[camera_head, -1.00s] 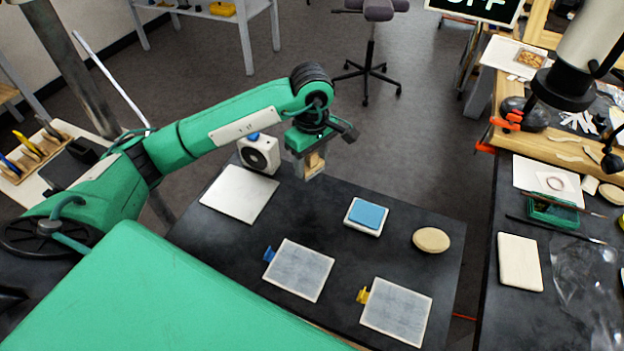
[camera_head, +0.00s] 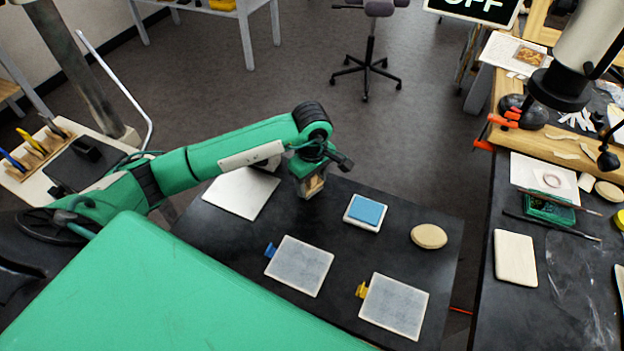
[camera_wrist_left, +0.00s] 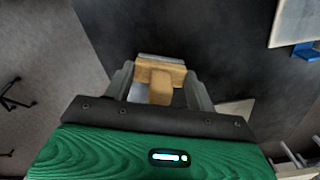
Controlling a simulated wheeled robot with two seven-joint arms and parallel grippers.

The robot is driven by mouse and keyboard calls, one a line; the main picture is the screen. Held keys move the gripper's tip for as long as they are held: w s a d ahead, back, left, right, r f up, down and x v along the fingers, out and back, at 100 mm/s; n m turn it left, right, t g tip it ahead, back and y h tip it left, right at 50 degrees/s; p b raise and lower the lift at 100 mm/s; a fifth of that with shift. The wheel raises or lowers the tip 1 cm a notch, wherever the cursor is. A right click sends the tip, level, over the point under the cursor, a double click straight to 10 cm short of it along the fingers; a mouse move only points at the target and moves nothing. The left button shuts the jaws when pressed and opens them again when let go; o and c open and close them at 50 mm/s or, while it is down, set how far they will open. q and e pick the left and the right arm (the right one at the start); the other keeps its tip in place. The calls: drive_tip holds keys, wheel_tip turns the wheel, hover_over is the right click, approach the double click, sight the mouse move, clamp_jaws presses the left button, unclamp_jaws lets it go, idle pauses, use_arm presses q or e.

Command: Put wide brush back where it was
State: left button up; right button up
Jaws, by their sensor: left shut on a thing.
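The wide brush (camera_wrist_left: 160,77) has a pale wooden body with a grey edge, seen in the left wrist view between my left gripper's two fingers. My left gripper (camera_head: 310,187) is shut on it and holds it over the back part of the dark table (camera_head: 340,220). The brush is partly hidden by the gripper in the head view. A white square board (camera_head: 240,192) lies to the left of the gripper. A white pad with a blue top (camera_head: 366,210) lies to its right. My right gripper is not in view.
Two grey panels, one with a blue clip (camera_head: 300,265) and one with a yellow clip (camera_head: 394,306), lie at the front. An oval tan block (camera_head: 429,236) lies at the right. A second bench (camera_head: 480,320) stands further right.

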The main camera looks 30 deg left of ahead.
use_arm(q)
drive_tip(key=o, duration=0.9)
drive_tip(key=shift+r, duration=0.4)
wheel_tip(320, 180, up, 11)
drive_tip(key=b, duration=0.2)
drive_tip(key=shift+r+b, duration=0.2)
drive_tip(key=shift+b, duration=0.2)
drive_tip(key=shift+r, duration=0.1)
